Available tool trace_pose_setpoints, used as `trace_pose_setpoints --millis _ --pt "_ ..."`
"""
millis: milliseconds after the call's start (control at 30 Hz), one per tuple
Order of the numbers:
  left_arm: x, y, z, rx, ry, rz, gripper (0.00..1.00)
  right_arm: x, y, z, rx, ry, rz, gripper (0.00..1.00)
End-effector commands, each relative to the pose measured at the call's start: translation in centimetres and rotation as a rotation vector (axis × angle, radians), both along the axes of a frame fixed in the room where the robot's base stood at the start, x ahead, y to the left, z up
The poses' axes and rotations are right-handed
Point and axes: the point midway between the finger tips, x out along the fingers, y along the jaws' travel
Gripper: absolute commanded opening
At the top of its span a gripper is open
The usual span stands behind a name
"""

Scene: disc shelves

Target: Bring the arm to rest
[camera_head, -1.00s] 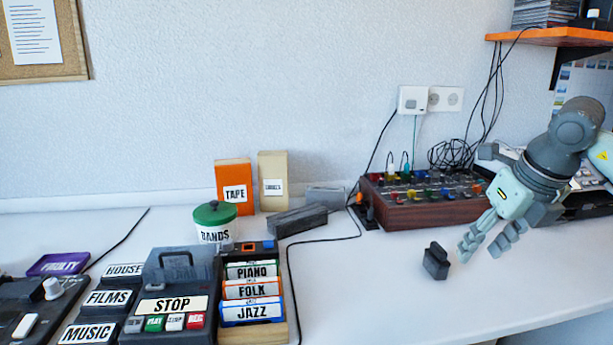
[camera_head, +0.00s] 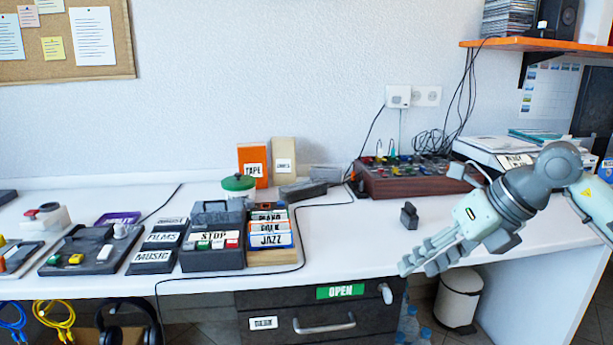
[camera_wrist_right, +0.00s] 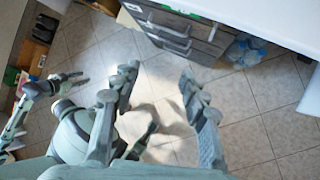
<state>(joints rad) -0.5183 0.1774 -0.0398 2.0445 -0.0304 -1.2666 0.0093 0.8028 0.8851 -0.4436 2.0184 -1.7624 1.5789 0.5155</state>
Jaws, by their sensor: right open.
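My right gripper (camera_head: 418,266) is at the front edge of the white table in the head view, at the end of its arm from the right. Its fingers point left and down, spread and empty. In the right wrist view its two fingers (camera_wrist_right: 158,75) stand apart over the tiled floor, with nothing between them. Grey-green parts at the left of that view look like my other arm and left gripper (camera_wrist_right: 72,82); its jaws are too unclear to judge. The left gripper does not show in the head view.
A small black block (camera_head: 409,215) stands on the table behind the right gripper. A drawer unit (camera_head: 270,324) with an OPEN label is below, and a white bin (camera_head: 459,298) stands at right. A red-brown mixer (camera_head: 400,184) and disc boxes are further back.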

Motion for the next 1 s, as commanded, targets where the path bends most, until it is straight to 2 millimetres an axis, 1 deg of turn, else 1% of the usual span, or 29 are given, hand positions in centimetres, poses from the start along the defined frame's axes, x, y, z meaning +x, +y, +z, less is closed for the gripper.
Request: trace_pose_setpoints --millis 33,67,100,167,200,233,300,333,367,400,467,500,567,600,667,700,733,767,800,867,900,967,1000 --pt "0.3 0.0 0.1 0.000 -0.006 0.000 0.34 -0.5 3.2 -0.5 0.127 0.008 0.050 0.44" --pt "0.5 0.0 0.2 0.000 -0.010 0.000 0.34 -0.7 5.2 -0.4 0.214 0.007 0.077 0.44" --pt "0.8 0.0 0.3 0.000 -0.015 0.000 0.34 -1.1 7.8 0.2 0.347 0.006 0.105 0.44" --pt "1.1 0.0 0.5 0.000 -0.022 0.000 0.34 -1.6 11.2 1.6 0.567 0.005 0.123 0.44" --pt "1.3 0.0 0.6 -0.001 -0.024 0.000 0.34 -1.7 12.9 3.0 0.721 0.005 0.117 0.44" --pt "1.3 0.0 0.6 -0.001 -0.025 0.000 0.34 -1.6 13.7 4.1 0.837 0.005 0.098 0.44" --pt "1.3 0.0 0.6 -0.001 -0.024 0.000 0.34 -0.8 14.3 6.5 1.104 0.007 0.015 0.44" --pt "1.3 0.0 0.5 -0.001 -0.023 0.000 0.34 -0.2 14.0 7.3 1.215 0.008 -0.036 0.44" --pt "1.2 0.0 0.5 -0.001 -0.023 0.000 0.34 0.6 13.3 7.9 1.321 0.010 -0.101 0.44" --pt "1.2 0.0 0.4 0.000 -0.022 0.000 0.34 1.9 11.9 8.3 1.455 0.014 -0.201 0.44" --pt "1.1 0.0 0.4 -0.001 -0.020 0.000 0.34 3.8 9.1 7.6 1.632 0.024 -0.386 0.44" --pt "1.0 0.0 0.3 -0.001 -0.018 0.000 0.34 5.2 6.8 6.3 1.735 0.030 -0.530 0.44" --pt "0.8 0.0 0.2 -0.001 -0.014 0.000 0.34 6.6 3.4 3.5 1.846 0.044 -0.749 0.44" --pt "0.6 0.0 0.1 -0.001 -0.011 0.000 0.34 7.2 1.4 1.3 1.896 0.055 -0.886 0.44" --pt "0.3 0.0 -0.1 -0.001 -0.005 0.000 0.34 7.6 -1.4 -2.5 1.943 0.072 -1.086 0.44" --pt "0.2 0.0 -0.2 -0.001 -0.002 0.000 0.34 7.4 -2.9 -5.1 1.960 0.085 -1.215 0.44" --pt "0.1 0.0 -0.3 -0.001 0.000 0.001 0.34 7.2 -4.0 -7.2 1.964 0.097 -1.311 0.44" --pt "0.0 0.0 -0.3 -0.001 0.001 0.001 0.34 6.8 -5.0 -9.2 1.964 0.107 -1.406 0.44" --pt "0.0 0.0 -0.4 -0.001 0.002 0.000 0.34 6.1 -6.2 -12.0 1.958 0.125 -1.530 0.44" --pt "0.0 0.0 -0.4 -0.001 0.003 0.000 0.34 4.6 -7.6 -16.1 1.930 0.153 -1.710 0.44" --pt "0.0 0.0 -0.4 -0.001 0.002 0.000 0.34 3.4 -8.4 -18.8 1.903 0.173 -1.828 0.44" --pt "0.0 0.0 -0.4 -0.001 0.002 0.000 0.34 1.2 -9.3 -22.8 1.846 0.205 -2.000 0.44" --pt "0.0 0.0 -0.4 -0.001 0.001 0.000 0.34 -0.5 -9.7 -25.4 1.801 0.230 -2.111 0.44"
